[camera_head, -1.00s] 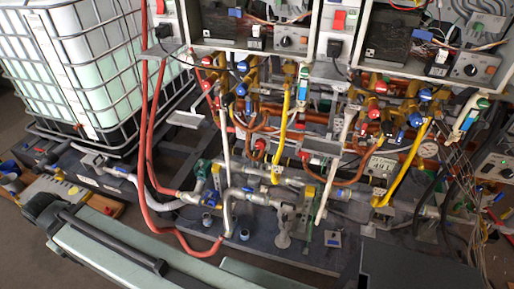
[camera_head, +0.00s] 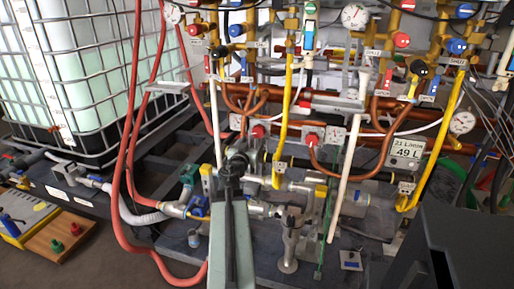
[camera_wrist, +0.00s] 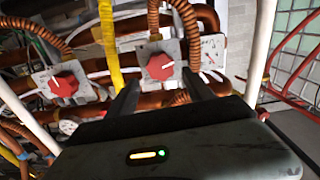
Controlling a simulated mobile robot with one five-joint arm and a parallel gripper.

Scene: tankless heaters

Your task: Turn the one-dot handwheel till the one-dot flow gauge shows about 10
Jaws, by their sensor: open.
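Two red handwheels sit on small pale plates along the copper pipes. In the head view one (camera_head: 258,131) is just right of my gripper (camera_head: 236,152) and the other (camera_head: 312,140) is farther right. Each plate has a small dial gauge beside its wheel, one at left (camera_head: 237,121) and one at right (camera_head: 334,133). The wrist view shows the nearer handwheel (camera_wrist: 161,66) between and beyond my open, empty fingers (camera_wrist: 160,90), apart from them. Its gauge (camera_wrist: 211,50) is at right; the other handwheel (camera_wrist: 64,86) is at left. Dot marks and readings are too small to tell.
A display (camera_head: 405,150) reads 21 L/min and 49 L. Yellow pipes (camera_head: 284,90), white pipes (camera_head: 348,175) and red hoses (camera_head: 128,150) stand close around the wheels. A caged tank (camera_head: 75,70) is at left. Larger dials (camera_head: 354,16) sit higher up.

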